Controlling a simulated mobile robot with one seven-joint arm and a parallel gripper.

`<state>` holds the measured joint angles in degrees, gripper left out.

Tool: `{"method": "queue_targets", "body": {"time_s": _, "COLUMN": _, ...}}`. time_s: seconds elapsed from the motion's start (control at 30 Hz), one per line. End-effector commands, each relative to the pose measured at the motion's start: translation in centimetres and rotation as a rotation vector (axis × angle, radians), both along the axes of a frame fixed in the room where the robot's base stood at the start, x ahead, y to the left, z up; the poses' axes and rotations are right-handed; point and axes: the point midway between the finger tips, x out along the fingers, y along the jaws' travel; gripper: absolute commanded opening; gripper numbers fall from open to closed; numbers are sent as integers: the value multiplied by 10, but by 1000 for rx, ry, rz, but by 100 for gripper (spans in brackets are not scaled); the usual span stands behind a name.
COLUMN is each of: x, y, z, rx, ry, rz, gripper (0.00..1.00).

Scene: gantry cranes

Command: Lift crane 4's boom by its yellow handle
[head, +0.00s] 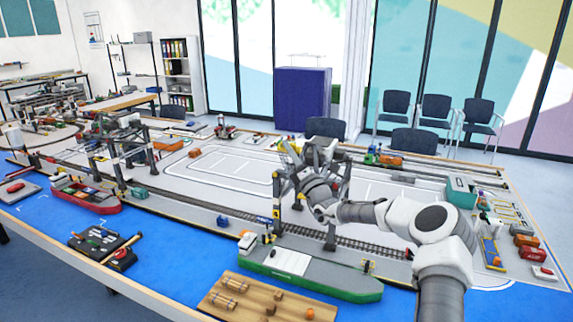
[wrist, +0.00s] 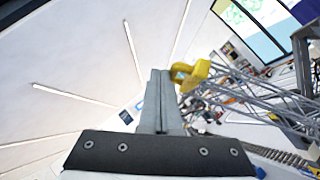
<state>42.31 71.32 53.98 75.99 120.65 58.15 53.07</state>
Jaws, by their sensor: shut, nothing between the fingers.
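My gripper (wrist: 160,75) is shut with nothing between its fingers, which point up the wrist view. The yellow handle (wrist: 194,76) is just right of the fingertips, at the end of a grey lattice boom (wrist: 245,88). It looks close to the fingers; I cannot tell whether they touch. In the head view, my wrist is at the dark-legged gantry crane (head: 276,198) in the middle, beside the rail track. My arm hides part of this crane, and the fingers cannot be made out there. I cannot read a crane number.
Another gantry crane (head: 115,150) stands farther left. A green ship (head: 310,272) and a wooden board with small cargo (head: 240,298) lie in front. A red ship (head: 85,197) is at left. Rail track (head: 370,243) runs past the crane's feet. The marked grey yard (head: 230,165) behind is mostly open.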

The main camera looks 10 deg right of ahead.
Motion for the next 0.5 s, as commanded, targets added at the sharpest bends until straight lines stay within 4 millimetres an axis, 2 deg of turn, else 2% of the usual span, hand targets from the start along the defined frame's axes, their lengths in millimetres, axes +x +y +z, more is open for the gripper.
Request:
{"method": "queue_targets", "body": {"time_s": 0.2, "x": 17, "y": -12, "z": 17, "rx": -1, "ry": 0, "rz": -2, "gripper": 0}}
{"method": "queue_targets", "body": {"time_s": 0.5, "x": 25, "y": -17, "z": 25, "rx": -1, "ry": 2, "rz": 0, "gripper": 0}}
